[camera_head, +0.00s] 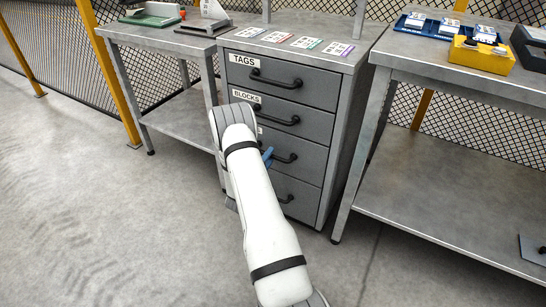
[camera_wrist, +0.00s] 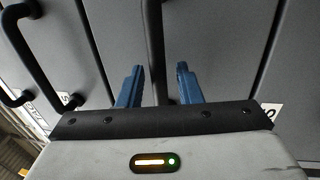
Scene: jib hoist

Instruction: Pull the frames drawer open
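A grey drawer cabinet (camera_head: 348,85) stands in the middle of the head view, its drawers shut. The top two drawers read TAGS and BLOCKS. The third drawer (camera_head: 310,155) has its label mostly hidden behind my arm, so I cannot read FRAMES on it. Its black bar handle (camera_head: 289,158) is partly visible beside my gripper (camera_head: 267,157). In the wrist view, the handle (camera_wrist: 154,35) runs between the two blue fingers of my gripper (camera_wrist: 159,68). The fingers are apart, with a gap on each side of the bar.
Another drawer handle (camera_wrist: 32,58) is at the left of the wrist view. A bottom drawer (camera_head: 298,195) lies below. A workbench (camera_head: 450,85) stands close at right, a smaller table (camera_head: 165,40) at left. Open floor (camera_head: 90,220) lies at the left front.

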